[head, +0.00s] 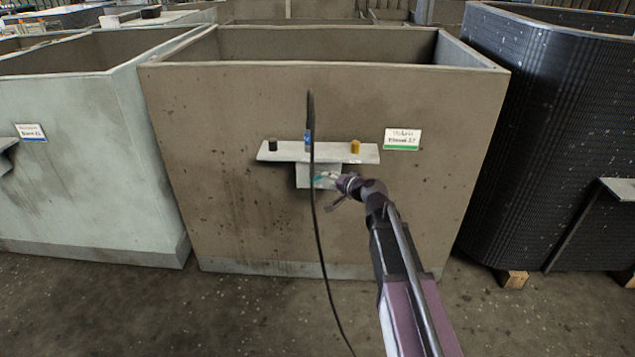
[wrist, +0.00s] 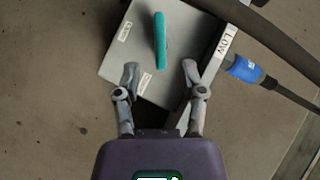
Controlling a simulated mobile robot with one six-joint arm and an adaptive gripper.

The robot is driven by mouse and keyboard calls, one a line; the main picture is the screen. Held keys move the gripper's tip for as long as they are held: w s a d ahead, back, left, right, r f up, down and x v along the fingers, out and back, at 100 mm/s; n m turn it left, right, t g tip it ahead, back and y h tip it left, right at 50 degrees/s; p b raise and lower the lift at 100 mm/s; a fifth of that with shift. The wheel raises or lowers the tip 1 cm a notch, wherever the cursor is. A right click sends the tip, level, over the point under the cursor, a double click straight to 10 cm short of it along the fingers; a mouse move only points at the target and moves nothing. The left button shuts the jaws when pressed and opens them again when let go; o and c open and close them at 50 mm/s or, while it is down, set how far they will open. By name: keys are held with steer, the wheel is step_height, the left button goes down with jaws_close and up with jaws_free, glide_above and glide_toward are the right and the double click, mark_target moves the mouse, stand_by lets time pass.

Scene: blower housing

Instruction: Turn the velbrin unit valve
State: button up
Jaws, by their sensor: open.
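The valve shows as a teal bar handle (wrist: 160,38) on a light grey plate (wrist: 190,30) in the wrist view. In the head view a small bit of teal (head: 319,178) shows on the grey box under the shelf, partly covered by my gripper (head: 331,183). My gripper (wrist: 160,71) is open in the wrist view. The handle's near end lies about level with the gap between the fingertips, with space on both sides. Whether the fingers reach its depth I cannot tell. The unit is a brown open-topped housing (head: 240,190) with a green-edged label (head: 402,139), its text blurred.
A grey shelf (head: 285,152) carries a black knob (head: 272,145), a blue connector (head: 308,138) and a yellow knob (head: 355,146). A black cable (head: 318,240) hangs in front. A pale housing (head: 90,150) stands left, a black ribbed one (head: 520,140) right.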

mark_target(320, 178)
steer(key=shift+b+x, duration=0.95)
steer(key=shift+x, duration=2.4)
jaws_close()
